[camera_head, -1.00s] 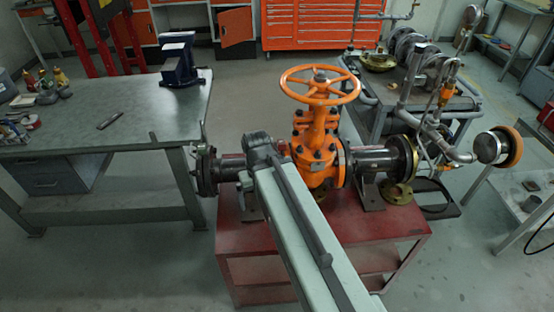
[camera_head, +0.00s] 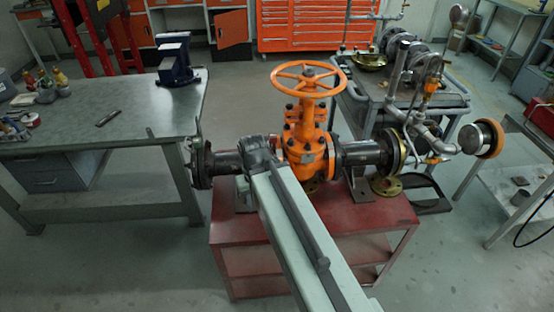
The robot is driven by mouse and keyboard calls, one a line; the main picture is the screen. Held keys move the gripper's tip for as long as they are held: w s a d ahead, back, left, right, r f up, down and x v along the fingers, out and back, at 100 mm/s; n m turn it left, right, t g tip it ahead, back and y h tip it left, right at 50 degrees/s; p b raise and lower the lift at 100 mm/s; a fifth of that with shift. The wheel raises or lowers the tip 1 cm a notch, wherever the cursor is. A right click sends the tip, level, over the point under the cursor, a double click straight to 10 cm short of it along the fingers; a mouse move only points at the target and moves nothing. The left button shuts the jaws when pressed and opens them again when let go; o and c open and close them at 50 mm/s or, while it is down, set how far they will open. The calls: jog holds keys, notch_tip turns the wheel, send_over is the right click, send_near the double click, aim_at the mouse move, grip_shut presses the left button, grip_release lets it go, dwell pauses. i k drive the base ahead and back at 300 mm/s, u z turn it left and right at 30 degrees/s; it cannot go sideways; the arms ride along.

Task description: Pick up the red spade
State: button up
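I cannot make out a red spade anywhere in the head view. My arm reaches up from the bottom edge as a pale green link with a dark joint at its far end, in front of the red stand. My gripper's fingers do not show, so I cannot see whether they are open or shut. The orange gate valve (camera_head: 308,125), with a spoked handwheel on top, stands on the red stand (camera_head: 342,226), just beyond and to the right of that dark joint. Part of the valve's left pipe is hidden behind the joint.
A grey workbench (camera_head: 120,133) at left carries a blue vise (camera_head: 175,62), a dark flat tool (camera_head: 108,118) and small bottles. A grey pipework cart (camera_head: 440,95) stands behind at right. Orange drawers (camera_head: 302,25) line the back. Floor is clear between bench and stand.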

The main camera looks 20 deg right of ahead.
aim_at(272, 136)
jog(key=k, duration=1.1)
jog(key=u, duration=0.4)
jog(key=i, duration=0.8)
jog(key=u, duration=1)
jog(key=i, duration=2)
jog(key=z, duration=0.7)
jog(key=k, duration=0.75)
jog(key=z, duration=0.2)
jog(key=i, duration=0.8)
jog(key=u, duration=0.05)
